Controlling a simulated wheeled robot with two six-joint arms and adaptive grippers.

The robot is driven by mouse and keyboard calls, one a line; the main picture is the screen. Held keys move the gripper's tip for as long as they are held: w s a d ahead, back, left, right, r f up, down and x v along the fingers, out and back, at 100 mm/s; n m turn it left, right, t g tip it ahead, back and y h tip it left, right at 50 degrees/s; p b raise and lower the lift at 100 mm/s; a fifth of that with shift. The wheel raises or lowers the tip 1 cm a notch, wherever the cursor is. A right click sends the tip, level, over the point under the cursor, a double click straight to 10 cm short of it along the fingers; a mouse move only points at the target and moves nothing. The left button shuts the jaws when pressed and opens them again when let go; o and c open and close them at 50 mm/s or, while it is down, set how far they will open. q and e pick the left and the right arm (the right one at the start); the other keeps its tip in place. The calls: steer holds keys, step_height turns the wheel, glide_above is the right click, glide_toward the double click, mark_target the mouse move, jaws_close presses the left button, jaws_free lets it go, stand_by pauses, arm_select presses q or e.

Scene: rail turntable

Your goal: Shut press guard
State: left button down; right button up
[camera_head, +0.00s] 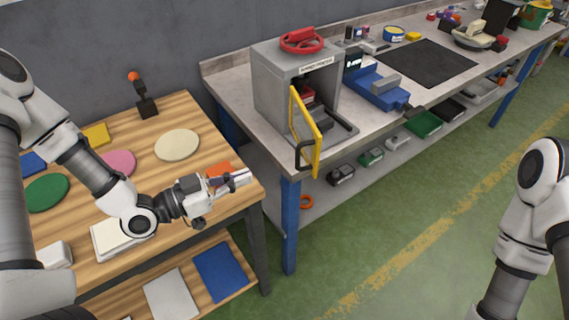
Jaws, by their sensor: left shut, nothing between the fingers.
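The press (270,88) is a grey box with a red handwheel (301,40) on top, standing at the near left end of the grey workbench. Its guard (305,128), a yellow-framed panel with a dark handle (304,157), stands swung open toward the bench's front edge. The press's inside shows dark, with a red part in it. My left gripper (240,178) is shut and empty over the right edge of the wooden table, to the left of and below the guard, apart from it. My right arm shows at the right edge; its gripper is out of view.
The wooden table (185,105) holds several coloured discs and plates and a joystick (145,100). A blue vise (376,88) stands right of the press, with a black mat (425,62) beyond. A blue bench leg (290,225) stands below the guard. Green floor is open at right.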

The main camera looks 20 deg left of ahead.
arm_select(q)
steer(key=p+x, duration=0.1)
steer(key=x, duration=0.9)
steer(key=shift+d, duration=0.2)
